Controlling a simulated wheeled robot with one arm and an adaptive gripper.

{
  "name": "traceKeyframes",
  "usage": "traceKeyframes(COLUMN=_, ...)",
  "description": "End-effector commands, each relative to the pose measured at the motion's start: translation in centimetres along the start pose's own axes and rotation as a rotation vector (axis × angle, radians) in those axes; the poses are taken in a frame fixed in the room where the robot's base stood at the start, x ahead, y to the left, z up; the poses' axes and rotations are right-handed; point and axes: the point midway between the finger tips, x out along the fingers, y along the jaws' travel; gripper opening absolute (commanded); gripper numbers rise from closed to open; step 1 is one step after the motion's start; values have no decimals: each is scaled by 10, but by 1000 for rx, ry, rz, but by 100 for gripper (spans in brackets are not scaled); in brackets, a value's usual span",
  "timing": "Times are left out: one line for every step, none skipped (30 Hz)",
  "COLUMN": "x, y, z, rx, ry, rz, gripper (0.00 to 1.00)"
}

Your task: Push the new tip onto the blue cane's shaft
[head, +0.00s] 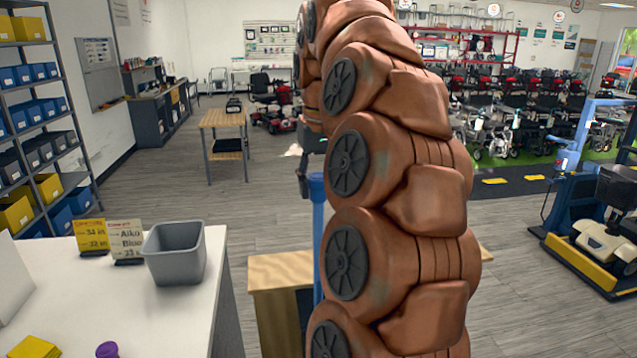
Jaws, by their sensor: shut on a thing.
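The blue cane's shaft (318,235) stands upright beyond my arm, partly hidden by its copper segments. My arm curls over, and its far end comes down above the shaft. My gripper (305,172) is a small dark shape at the shaft's upper end, partly hidden by my arm. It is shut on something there. The new tip cannot be made out between the fingers. I cannot tell whether it touches the shaft or how far it sits on it.
A white counter (150,315) at left holds a grey bin (175,254), two signs (108,241), a purple item (107,350) and a yellow one (34,346). A wooden bench (275,275) stands near the shaft. A scooter lift (580,250) is at right. Open floor lies between.

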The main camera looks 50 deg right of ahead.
Motion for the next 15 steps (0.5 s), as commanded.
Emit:
traceKeyframes(x=1, y=0, z=0, rx=0, ry=0, rz=0, gripper=12)
traceKeyframes(x=1, y=0, z=0, rx=0, ry=0, rz=0, gripper=12)
traceKeyframes(x=2, y=0, z=0, rx=0, ry=0, rz=0, gripper=12)
traceKeyframes(x=3, y=0, z=0, rx=0, ry=0, rz=0, gripper=12)
traceKeyframes(x=3, y=0, z=0, rx=0, ry=0, rz=0, gripper=12)
traceKeyframes(x=4, y=0, z=0, rx=0, ry=0, rz=0, gripper=12)
traceKeyframes(x=4, y=0, z=0, rx=0, ry=0, rz=0, gripper=12)
traceKeyframes(x=5, y=0, z=1, rx=0, ry=0, rz=0, gripper=12)
traceKeyframes(x=5, y=0, z=1, rx=0, ry=0, rz=0, gripper=12)
traceKeyframes(x=6, y=0, z=1, rx=0, ry=0, rz=0, gripper=12)
traceKeyframes(x=6, y=0, z=1, rx=0, ry=0, rz=0, gripper=12)
traceKeyframes(x=7, y=0, z=1, rx=0, ry=0, rz=0, gripper=12)
traceKeyframes(x=7, y=0, z=1, rx=0, ry=0, rz=0, gripper=12)
traceKeyframes(x=8, y=0, z=1, rx=0, ry=0, rz=0, gripper=12)
traceKeyframes(x=9, y=0, z=1, rx=0, ry=0, rz=0, gripper=12)
